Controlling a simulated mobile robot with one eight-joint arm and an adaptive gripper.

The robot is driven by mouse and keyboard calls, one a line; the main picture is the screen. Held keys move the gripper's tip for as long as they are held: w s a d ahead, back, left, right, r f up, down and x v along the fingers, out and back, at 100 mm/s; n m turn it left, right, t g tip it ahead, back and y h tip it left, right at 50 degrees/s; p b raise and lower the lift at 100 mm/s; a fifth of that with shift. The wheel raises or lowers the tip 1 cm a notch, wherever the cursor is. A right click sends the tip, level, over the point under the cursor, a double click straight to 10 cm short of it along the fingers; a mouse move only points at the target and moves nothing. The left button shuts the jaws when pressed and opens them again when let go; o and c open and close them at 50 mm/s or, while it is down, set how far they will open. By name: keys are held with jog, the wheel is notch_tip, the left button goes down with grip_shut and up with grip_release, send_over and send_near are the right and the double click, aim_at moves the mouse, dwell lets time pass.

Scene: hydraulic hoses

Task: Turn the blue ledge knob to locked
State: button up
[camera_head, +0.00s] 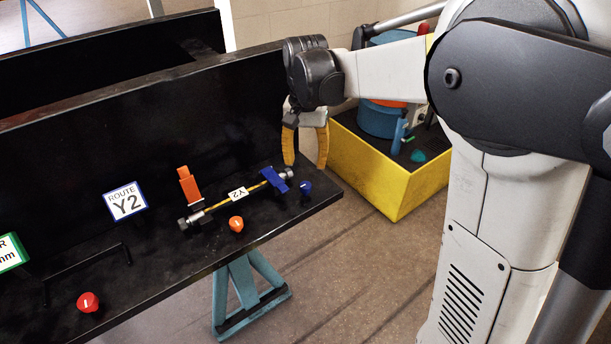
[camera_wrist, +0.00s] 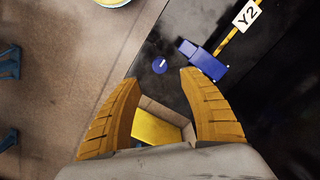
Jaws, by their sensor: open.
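The blue ledge knob (camera_head: 305,187) stands near the right end of the black ledge, beside the blue clamp (camera_head: 276,180). It is a small round knob with a white mark on top. My gripper (camera_head: 306,166) is open and empty, pointing down above the right end of the ledge. It is apart from the knob. In the wrist view the blue clamp (camera_wrist: 201,58) lies just beyond the right fingertip.
A yellow hose (camera_head: 222,202) tagged Y2 runs between the orange clamp (camera_head: 188,185) and the blue clamp. An orange knob (camera_head: 236,224) and a red knob (camera_head: 88,302) stand on the ledge further left. A yellow bin (camera_head: 400,190) stands on the floor behind.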

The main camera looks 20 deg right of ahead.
jog(key=shift+r, duration=1.65)
jog(key=shift+s, duration=0.1)
jog(key=s+f+n+t+b, duration=0.2)
jog(key=s+t, duration=0.1)
jog(key=s, duration=0.7)
jog(key=s+f+n+t+b, duration=0.2)
jog(key=s+f+n+t, duration=0.1)
jog(key=s, duration=0.7)
jog(key=shift+f+n+t+b, duration=0.3)
jog(key=shift+t+b, duration=0.1)
jog(key=shift+t, duration=0.2)
jog(key=shift+w, duration=0.1)
